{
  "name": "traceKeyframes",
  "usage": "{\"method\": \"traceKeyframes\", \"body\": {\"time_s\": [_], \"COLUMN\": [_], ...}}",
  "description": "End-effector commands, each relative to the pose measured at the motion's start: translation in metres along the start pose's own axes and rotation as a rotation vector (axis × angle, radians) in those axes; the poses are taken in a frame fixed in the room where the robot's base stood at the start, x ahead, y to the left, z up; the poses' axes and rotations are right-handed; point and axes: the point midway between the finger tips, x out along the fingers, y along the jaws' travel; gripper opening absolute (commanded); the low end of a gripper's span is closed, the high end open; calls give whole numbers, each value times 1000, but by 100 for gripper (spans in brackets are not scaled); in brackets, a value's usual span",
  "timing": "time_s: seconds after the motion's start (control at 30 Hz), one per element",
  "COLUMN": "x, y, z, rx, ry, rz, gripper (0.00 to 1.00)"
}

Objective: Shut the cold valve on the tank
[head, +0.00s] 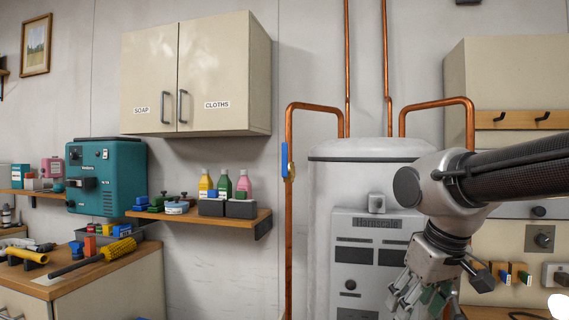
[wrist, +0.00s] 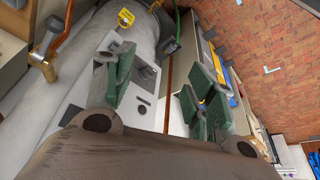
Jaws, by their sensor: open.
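The white tank (head: 330,200) stands in the middle of the head view, with copper pipes on both sides. A valve with a blue lever (head: 285,160) sits on the left copper pipe. The lever is upright, in line with the pipe. My gripper (head: 425,294) is in front of the tank's lower right part, well right of the lever and lower in the picture. In the wrist view, my gripper (wrist: 165,84) has its green-padded fingers apart, with nothing between them. A brass fitting (wrist: 45,68) on a copper pipe shows at the upper left there.
A grey control box (head: 370,255) is on the tank's front. A shelf (head: 200,217) with bottles and a workbench (head: 95,268) with tools are at the left. A hook rail (head: 520,119) is at the right. The wall between shelf and left pipe is bare.

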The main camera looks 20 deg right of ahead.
Motion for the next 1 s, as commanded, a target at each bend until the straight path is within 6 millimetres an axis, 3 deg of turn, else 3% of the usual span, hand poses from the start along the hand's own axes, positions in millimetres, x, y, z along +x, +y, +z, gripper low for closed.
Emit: {"method": "traceKeyframes", "body": {"time_s": [0.27, 0.37, 0.53, 0.63, 0.77, 0.87, 1.0], "x": [0, 0, 13, 23, 26, 21, 0], "y": [0, -2, -22, -39, -46, -53, -81], "z": [0, 0, -6, -19, -62, -109, -193], "rx": [0, -7, -98, -211, -500, -809, -1311], "ry": [0, 0, -51, -102, -150, -169, -182], "rz": [0, -3, -36, -40, 81, 226, 496], "gripper": [56, 39, 38, 38, 38, 38, 38]}}
